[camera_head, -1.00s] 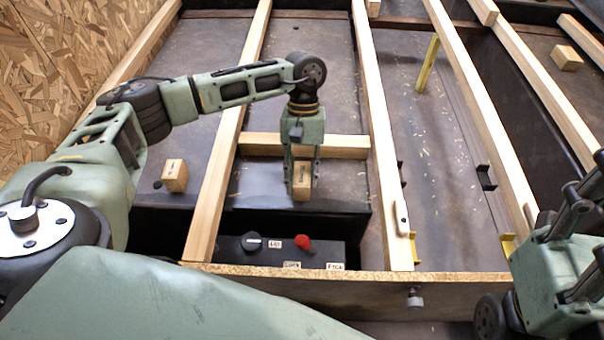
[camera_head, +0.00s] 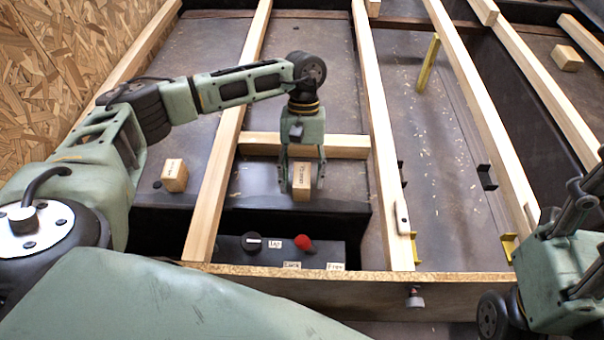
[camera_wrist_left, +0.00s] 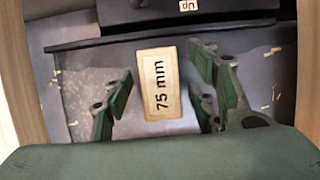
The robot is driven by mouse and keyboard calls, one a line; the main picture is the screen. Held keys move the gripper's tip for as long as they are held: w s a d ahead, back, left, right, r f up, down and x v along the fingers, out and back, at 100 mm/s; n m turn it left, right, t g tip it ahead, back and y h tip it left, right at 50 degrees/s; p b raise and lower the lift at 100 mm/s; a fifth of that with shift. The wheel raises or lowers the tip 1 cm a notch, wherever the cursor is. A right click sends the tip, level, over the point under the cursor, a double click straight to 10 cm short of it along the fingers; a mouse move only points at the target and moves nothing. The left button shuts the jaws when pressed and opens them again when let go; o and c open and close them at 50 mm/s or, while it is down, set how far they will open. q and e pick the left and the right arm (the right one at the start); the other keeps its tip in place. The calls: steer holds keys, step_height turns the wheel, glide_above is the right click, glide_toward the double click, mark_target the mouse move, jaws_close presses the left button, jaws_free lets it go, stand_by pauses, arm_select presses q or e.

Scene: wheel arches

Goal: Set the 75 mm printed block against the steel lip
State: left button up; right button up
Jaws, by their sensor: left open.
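The wooden block labelled 75 mm (camera_wrist_left: 160,84) stands on the dark floor panel in the middle bay, and it also shows in the head view (camera_head: 302,184). My left gripper (camera_head: 302,178) is open around it, one finger on each side. In the left wrist view my left gripper (camera_wrist_left: 162,100) shows gaps between both fingers and the block. The dark steel lip (camera_wrist_left: 110,40) runs along the panel edge just beyond the block's far end there.
A similar block (camera_head: 174,176) stands in the bay to the left, another (camera_head: 566,58) far right. Wooden rails (camera_head: 374,120) flank the bay, with a crosspiece (camera_head: 345,146) behind the block. In front, a recess holds a dark box (camera_head: 320,254) with a red knob (camera_head: 304,246).

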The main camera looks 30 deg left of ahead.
arm_select(q)
steer(key=v, duration=1.2)
steer(key=shift+s, duration=0.15)
